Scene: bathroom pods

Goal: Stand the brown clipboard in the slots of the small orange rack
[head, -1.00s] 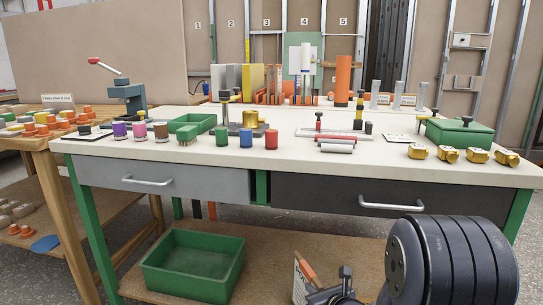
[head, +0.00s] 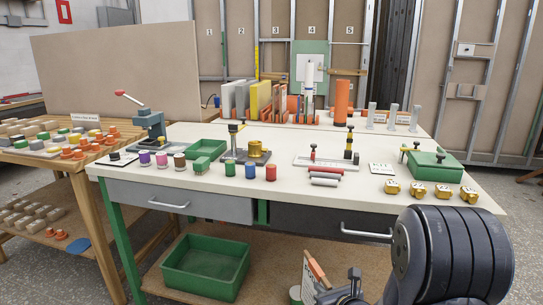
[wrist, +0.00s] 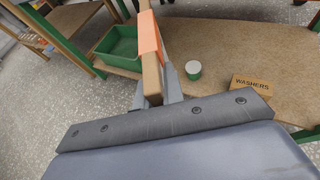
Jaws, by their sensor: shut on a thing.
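My gripper (wrist: 155,98) is shut on a thin brown board, which I take to be the clipboard (wrist: 152,75), seen edge-on with an orange part at its upper end. The board also shows at the bottom of the head view (head: 314,268), tilted, with a pale printed face. It is in front of the workbench, below the top. A low orange rack (head: 302,117) stands at the back of the bench among upright boards. Its slots are too small to make out, and my gripper is well apart from it.
The white bench top (head: 300,148) holds coloured cylinders, a red-handled press (head: 150,124), a green box (head: 436,164) and yellow blocks. Upright grey and yellow boards (head: 254,100) and an orange cylinder (head: 342,102) stand at the back. A green bin (head: 205,267) sits on the lower shelf.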

